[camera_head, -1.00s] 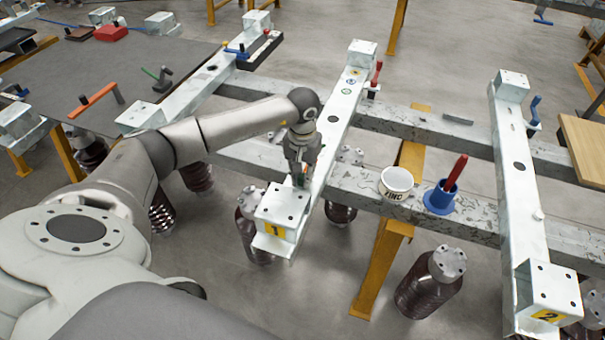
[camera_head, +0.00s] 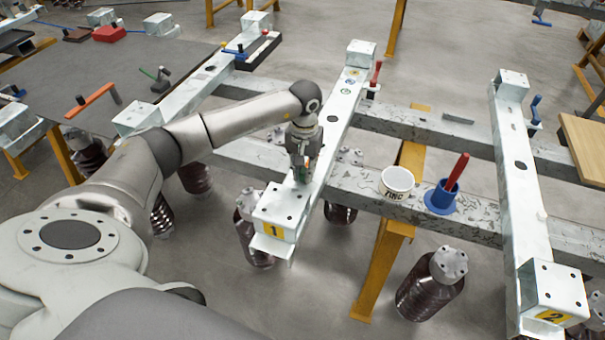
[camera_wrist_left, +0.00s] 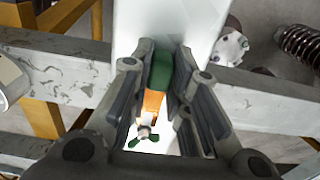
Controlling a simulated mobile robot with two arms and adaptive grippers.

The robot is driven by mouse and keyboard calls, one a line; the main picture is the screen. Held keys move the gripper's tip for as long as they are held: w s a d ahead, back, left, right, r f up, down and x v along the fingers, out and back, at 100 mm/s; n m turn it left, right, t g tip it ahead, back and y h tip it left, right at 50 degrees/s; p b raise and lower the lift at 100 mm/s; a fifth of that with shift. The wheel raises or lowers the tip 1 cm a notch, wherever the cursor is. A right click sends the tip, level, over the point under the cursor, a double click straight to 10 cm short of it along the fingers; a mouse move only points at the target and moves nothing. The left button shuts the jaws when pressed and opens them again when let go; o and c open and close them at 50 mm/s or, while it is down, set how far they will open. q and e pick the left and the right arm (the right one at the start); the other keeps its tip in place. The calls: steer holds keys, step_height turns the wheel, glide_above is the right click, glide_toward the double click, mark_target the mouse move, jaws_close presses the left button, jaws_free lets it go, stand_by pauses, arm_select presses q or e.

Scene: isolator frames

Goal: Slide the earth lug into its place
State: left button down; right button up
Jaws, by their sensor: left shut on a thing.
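The earth lug shows as an orange-copper strip (camera_wrist_left: 152,105) with a green sleeve (camera_wrist_left: 161,70), in the left wrist view. My left gripper (camera_wrist_left: 158,72) is shut on it, with a dark finger on either side. In the head view my left gripper (camera_head: 303,172) points down over the white beam marked 1 (camera_head: 328,145), just behind its raised end block. A stud with a green wing nut (camera_wrist_left: 145,133) sits at the lower end of the strip. I cannot tell whether the strip is around the stud or only over it. My right gripper is not in view.
A white ZINC pot (camera_head: 397,184) and a blue holder with a red tool (camera_head: 442,196) stand on the grey cross rail right of the gripper. The beam marked 2 (camera_head: 528,190) lies further right. A red-handled clamp (camera_head: 374,77) stands by the far end of beam 1.

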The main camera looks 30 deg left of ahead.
arm_select(q)
steer(key=shift+w+a+f+b, duration=0.1)
steer(key=shift+w+a+b, duration=0.05)
steer(key=shift+w+b, duration=0.5)
steer(key=shift+w+a+b, duration=0.15)
steer(key=shift+w+b, duration=0.3)
steer(key=shift+w, duration=0.4)
steer(key=shift+a, duration=0.1)
steer(key=shift+b, duration=0.5)
stand_by(0.4)
steer(key=c, duration=1.3)
jaws_free()
steer(key=shift+c, duration=0.8)
steer(key=shift+r, duration=0.2)
